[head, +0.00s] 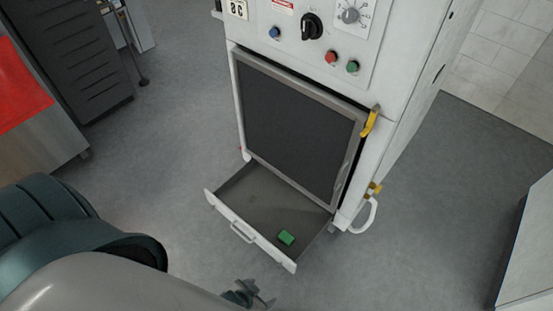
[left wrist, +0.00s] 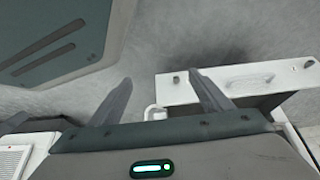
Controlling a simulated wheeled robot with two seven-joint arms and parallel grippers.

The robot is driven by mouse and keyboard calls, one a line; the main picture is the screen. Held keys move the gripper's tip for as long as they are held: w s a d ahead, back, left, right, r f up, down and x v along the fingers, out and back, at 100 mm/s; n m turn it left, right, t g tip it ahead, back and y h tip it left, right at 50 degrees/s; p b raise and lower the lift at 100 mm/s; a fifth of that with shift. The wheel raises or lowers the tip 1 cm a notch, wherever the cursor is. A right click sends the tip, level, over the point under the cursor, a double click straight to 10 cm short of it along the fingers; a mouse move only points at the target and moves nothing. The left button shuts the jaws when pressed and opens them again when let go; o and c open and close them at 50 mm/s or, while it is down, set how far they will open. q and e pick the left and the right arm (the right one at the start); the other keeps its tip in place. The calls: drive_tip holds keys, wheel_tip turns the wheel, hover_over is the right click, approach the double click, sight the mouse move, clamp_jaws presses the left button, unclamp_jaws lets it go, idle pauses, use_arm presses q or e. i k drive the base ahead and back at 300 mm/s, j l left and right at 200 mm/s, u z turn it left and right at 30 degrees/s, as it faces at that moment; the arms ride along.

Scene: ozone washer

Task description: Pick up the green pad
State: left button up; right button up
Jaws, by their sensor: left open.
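The small green pad (head: 286,237) lies in the open drawer (head: 240,200) at the bottom of the white washer, near the drawer's front right corner. My left gripper (head: 250,292) shows small at the bottom edge of the head view, outside the drawer and nearer to me than the pad. In the left wrist view its two fingers (left wrist: 161,77) are apart with nothing between them. The drawer's white front (left wrist: 240,82) shows there beyond the right finger. The pad does not show in that view. My right gripper is in neither view.
The washer (head: 330,50) has knobs and coloured buttons on top and a dark door (head: 298,130) with a yellow latch (head: 371,121). A bent white handle (head: 362,216) sticks out at its lower right. Grey floor is clear around the drawer. A metal cabinet (head: 40,130) stands at left.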

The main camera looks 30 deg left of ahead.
sight(285, 237)
drive_tip(key=k+j+u, duration=0.1)
drive_tip(key=u, duration=0.5)
drive_tip(key=i+l, duration=0.1)
drive_tip(key=l, duration=0.25)
drive_tip(key=i+l, duration=0.1)
drive_tip(key=l, duration=0.25)
drive_tip(key=i+l, duration=0.15)
drive_tip(key=l, duration=0.25)
drive_tip(key=i+l, duration=0.1)
drive_tip(key=l, duration=0.25)
drive_tip(key=i+l, duration=0.1)
drive_tip(key=l, duration=0.25)
drive_tip(key=l+u, duration=0.15)
drive_tip(key=u, duration=1.15)
